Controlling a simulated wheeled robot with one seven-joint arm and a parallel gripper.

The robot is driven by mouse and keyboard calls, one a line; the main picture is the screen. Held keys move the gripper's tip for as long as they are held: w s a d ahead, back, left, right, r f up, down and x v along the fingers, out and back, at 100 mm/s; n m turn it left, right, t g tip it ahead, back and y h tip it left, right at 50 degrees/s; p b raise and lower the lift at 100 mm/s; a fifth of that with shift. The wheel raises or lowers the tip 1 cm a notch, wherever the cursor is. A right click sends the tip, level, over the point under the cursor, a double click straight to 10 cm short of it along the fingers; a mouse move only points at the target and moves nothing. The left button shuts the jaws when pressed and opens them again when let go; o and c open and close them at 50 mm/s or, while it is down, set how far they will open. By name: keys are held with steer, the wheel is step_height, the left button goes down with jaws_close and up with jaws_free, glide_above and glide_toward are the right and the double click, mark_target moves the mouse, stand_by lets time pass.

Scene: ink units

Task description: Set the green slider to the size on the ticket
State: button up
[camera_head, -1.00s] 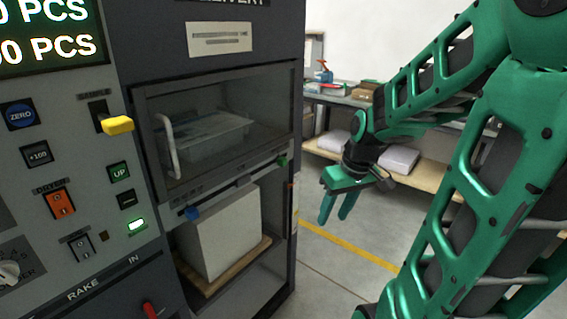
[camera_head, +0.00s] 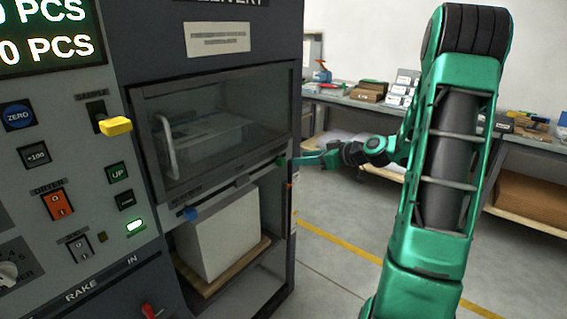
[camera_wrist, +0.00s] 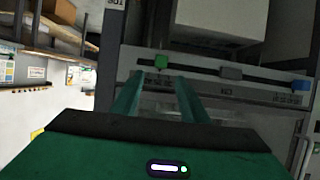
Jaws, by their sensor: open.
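The green slider (camera_head: 281,161) sits at the right end of the rail below the window of the dark machine. In the wrist view the green slider (camera_wrist: 161,62) is on the rail just beyond my fingertips, roughly between their lines. My gripper (camera_head: 294,160) is open and empty, pointing at the rail's right end. It also shows in the wrist view (camera_wrist: 154,82) with both fingers apart. In the head view I cannot tell whether a finger touches the slider. No ticket with a readable size is in view.
A blue slider (camera_head: 191,213) is at the rail's other end, and a grey slider (camera_wrist: 231,72) is between. A white block (camera_head: 222,235) fills the bay below. A pale plate (camera_head: 218,38) above has unreadable print. The control panel is left. Benches stand behind my arm.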

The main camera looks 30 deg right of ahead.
mark_target(284, 160)
steer(key=x, duration=0.9)
steer(key=shift+w+a+f, duration=0.15)
steer(key=shift+c, duration=0.6)
